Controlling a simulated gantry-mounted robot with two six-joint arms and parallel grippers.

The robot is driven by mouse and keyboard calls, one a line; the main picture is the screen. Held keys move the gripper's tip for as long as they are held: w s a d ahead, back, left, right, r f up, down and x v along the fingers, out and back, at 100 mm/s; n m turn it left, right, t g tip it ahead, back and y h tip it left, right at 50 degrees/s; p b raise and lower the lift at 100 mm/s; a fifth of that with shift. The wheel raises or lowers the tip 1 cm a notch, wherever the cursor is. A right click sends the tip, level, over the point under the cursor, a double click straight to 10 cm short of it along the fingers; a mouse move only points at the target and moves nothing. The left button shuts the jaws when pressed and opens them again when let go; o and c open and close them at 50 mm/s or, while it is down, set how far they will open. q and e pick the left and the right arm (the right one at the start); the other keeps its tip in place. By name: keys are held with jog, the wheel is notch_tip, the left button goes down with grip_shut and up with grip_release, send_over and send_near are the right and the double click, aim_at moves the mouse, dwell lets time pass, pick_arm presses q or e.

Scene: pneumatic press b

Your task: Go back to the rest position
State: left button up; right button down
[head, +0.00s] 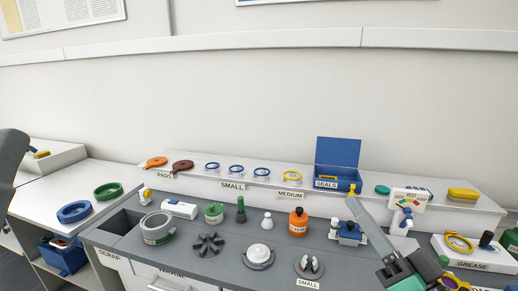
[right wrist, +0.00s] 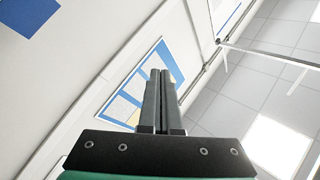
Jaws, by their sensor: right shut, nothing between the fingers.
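My right gripper (head: 362,205) is at the lower right of the head view, in front of the bench. Its grey fingers point up and away from the green and dark body. In the right wrist view the two fingers (right wrist: 159,100) lie side by side, shut, with nothing between them. They point towards the wall and ceiling, clear of the bench objects. A grey part of my left arm (head: 10,165) shows at the left edge of the head view. My left gripper is outside the frame.
The grey bench holds a grey pot (head: 157,228), an orange bottle (head: 298,223) and several press parts. A blue seals box (head: 338,176) stands on the white back shelf (head: 210,182). Blue (head: 74,212) and green (head: 108,191) rings lie on the left table. The space above is free.

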jog(key=s+a+r+n+t+y, duration=0.1)
jog(key=s+a+r+n, duration=0.1)
jog(key=s+r, duration=0.3)
jog(key=s+a+r+n+t, duration=0.2)
jog(key=s+r, duration=0.1)
jog(key=r, duration=0.4)
jog(key=s+d+r+t+h, duration=0.3)
jog(key=s+d+r+h, duration=0.15)
jog(key=s, duration=0.25)
notch_tip(320, 180, up, 38)
jog(key=h+p, duration=0.1)
jog(key=p, duration=3.7)
jog(key=shift+w+a+p, duration=0.2)
jog(key=shift+w+p, duration=0.05)
jog(key=shift+p, duration=0.1)
jog(key=shift+r, duration=0.1)
